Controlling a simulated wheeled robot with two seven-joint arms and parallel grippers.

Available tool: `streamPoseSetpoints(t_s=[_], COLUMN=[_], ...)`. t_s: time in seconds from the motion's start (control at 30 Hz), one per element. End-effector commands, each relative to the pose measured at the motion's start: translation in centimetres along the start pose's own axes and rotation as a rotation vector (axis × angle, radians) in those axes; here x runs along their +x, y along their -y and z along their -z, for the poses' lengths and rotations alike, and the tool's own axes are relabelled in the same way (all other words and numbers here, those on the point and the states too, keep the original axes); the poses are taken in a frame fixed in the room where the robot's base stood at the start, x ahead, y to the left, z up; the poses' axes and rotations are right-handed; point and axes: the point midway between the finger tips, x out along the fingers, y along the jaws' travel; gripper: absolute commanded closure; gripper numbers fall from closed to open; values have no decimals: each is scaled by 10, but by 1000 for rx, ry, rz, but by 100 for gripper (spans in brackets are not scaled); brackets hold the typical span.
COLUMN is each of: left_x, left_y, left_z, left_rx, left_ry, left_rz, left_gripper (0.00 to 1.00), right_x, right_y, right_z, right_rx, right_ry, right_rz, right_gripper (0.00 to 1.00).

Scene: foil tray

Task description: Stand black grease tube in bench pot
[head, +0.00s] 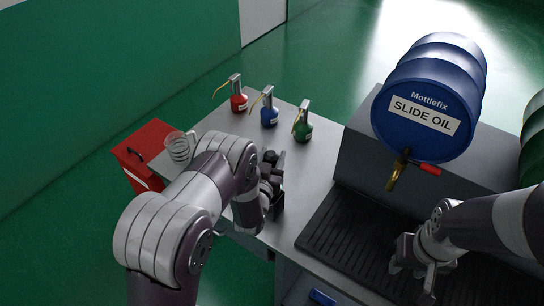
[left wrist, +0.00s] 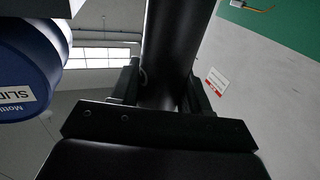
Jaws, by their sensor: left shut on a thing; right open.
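The black grease tube (left wrist: 172,45) shows in the left wrist view as a dark cylinder between the fingers of my left gripper (left wrist: 168,90), which is shut on it. In the head view my left gripper (head: 272,188) is over the middle of the bench, and its arm and dark fingers mostly hide the tube; I cannot tell its tilt there. A clear ribbed pot (head: 180,147), which looks like the bench pot, stands at the bench's left edge, left of my left gripper and apart from it. My right gripper (head: 427,272) is open and empty over the dark slatted tray.
Red (head: 239,103), blue (head: 269,116) and green (head: 303,130) oil cans stand along the back of the grey bench (head: 222,121). A blue slide oil drum (head: 425,110) with a brass tap lies at right above the slatted tray (head: 330,232). A red cabinet (head: 137,150) is at left.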

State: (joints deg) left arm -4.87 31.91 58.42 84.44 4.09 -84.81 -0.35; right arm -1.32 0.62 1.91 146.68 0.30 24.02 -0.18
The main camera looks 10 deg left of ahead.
Motion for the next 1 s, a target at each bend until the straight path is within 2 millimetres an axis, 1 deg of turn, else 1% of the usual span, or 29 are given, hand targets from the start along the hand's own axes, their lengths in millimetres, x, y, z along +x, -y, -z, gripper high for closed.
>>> streamPoseSetpoints(t_s=[0.03, 0.4, 0.57, 0.83, 0.87, 0.9, 0.93, 1.0], left_x=[0, 0, 0, 0, 0, 0, 0, 0], left_y=[0, 0, 0, 0, 0, 0, 0, 0], left_z=[-9, -43, -50, -49, -49, -49, -49, -49], left_rx=[0, 0, 0, 0, 0, 0, 0, 0], left_ry=[-2, -2, -3, -3, -3, -3, -2, -2], left_rz=[0, 0, 0, 0, 0, 0, 0, 0], left_gripper=[91, 91, 91, 91, 48, 35, 25, 24], right_x=[9, 41, 47, 46, 46, 46, 46, 46], right_y=[0, 0, 0, 0, 0, 0, 0, 0], right_z=[-1, -5, -6, -5, -5, -5, -5, -5], right_rx=[0, 0, 0, 0, 0, 0, 0, 0], right_ry=[0, 0, 0, 0, 0, 0, 0, 0], right_rz=[0, 0, 0, 0, 0, 0, 0, 0], right_gripper=[57, 57, 57, 57, 57, 57, 57, 57])
